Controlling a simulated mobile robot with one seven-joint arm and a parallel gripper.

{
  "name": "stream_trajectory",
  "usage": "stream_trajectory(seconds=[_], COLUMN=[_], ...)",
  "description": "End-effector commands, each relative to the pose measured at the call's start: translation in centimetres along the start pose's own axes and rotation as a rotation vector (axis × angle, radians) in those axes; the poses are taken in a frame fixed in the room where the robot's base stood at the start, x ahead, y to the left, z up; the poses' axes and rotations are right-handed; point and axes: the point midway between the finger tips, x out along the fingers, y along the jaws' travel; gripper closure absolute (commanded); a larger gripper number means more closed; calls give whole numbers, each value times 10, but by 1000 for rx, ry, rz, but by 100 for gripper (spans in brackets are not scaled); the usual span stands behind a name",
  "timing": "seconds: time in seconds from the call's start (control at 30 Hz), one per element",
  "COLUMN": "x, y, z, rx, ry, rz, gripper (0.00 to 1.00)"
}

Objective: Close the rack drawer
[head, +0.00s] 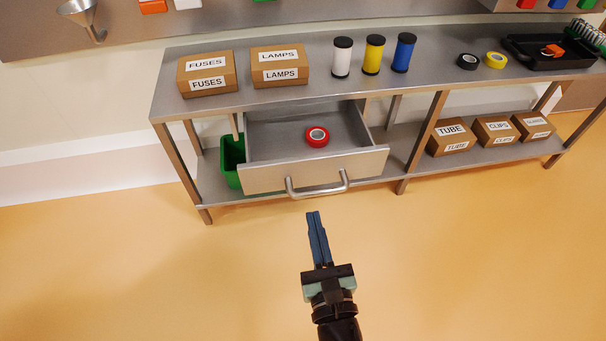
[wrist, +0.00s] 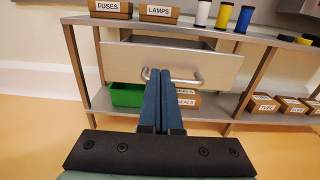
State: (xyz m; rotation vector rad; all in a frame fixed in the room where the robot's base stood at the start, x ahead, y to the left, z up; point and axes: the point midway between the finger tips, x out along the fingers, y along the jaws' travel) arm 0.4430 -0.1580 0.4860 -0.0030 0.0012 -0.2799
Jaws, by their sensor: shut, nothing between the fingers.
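The rack drawer (head: 270,180) is pulled out from under the steel rack top in the head view, with its inside showing. A red tape roll (head: 317,137) lies in it. The drawer's bar handle (head: 318,186) is on its front face. In the wrist view the drawer front (wrist: 190,64) faces me, and the handle (wrist: 190,80) is partly hidden behind my fingers. My gripper (head: 314,214) is shut and empty. It points at the drawer front and appears just short of the handle; I cannot tell the exact gap. It also shows in the wrist view (wrist: 163,72).
The rack top (head: 215,108) carries a fuses box (head: 207,74), a lamps box (head: 280,66), several bottles, tape rolls and a black tray (head: 530,57). A green bin (head: 232,160) and labelled boxes stand on the lower shelf. The floor before the rack is clear.

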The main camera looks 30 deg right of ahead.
Motion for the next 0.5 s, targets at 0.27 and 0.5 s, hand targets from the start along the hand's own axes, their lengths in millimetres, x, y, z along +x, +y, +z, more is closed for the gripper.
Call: stream_trajectory(seconds=[0.27,0.5], x=[53,91], y=[2,1], z=[3,3], rx=[4,4], ry=[-4,-2], rz=[4,0], gripper=[100,100])
